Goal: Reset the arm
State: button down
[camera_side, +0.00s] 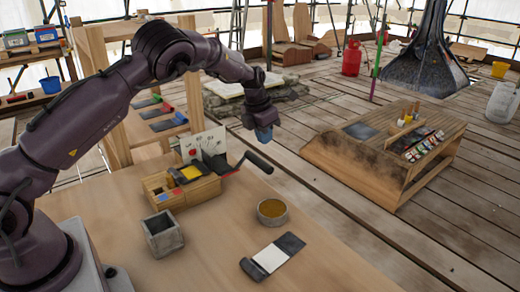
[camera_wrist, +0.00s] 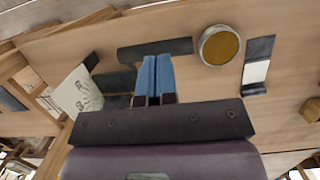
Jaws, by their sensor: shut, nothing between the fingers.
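My gripper (camera_side: 264,135) is raised in the air at the far edge of the wooden table (camera_side: 215,250), pointing down. In the wrist view its two blue fingers (camera_wrist: 155,62) are side by side, closed together, with nothing between them. It touches nothing that I can see. My arm reaches over from the left.
Below on the table are a compartmented wooden box (camera_side: 196,190), a dark handle-like bar (camera_side: 258,162), a grey square pot (camera_side: 163,234), a round amber-filled dish (camera_side: 272,212) and a dark-and-white slab (camera_side: 272,257). A drawing sheet (camera_side: 204,146) stands behind. A wooden bench (camera_side: 350,150) stands right.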

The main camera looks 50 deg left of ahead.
jog(key=v, duration=0.6)
jog(key=s+d+r+m+t, duration=0.1)
jog(key=s+d+r+m, duration=0.3)
jog(key=s+m, duration=0.7)
jog(key=s+d+r+m+t, duration=0.1)
jog(key=s+d+r+m, duration=0.3)
jog(key=s+m, duration=0.7)
jog(key=s+d+r+m+t, duration=0.1)
jog(key=s+d+r+m, duration=0.3)
jog(key=s+m, duration=0.7)
jog(key=shift+s+d+r+m, duration=0.25)
jog(key=shift+r+m, duration=0.45)
jog(key=shift+m, duration=0.8)
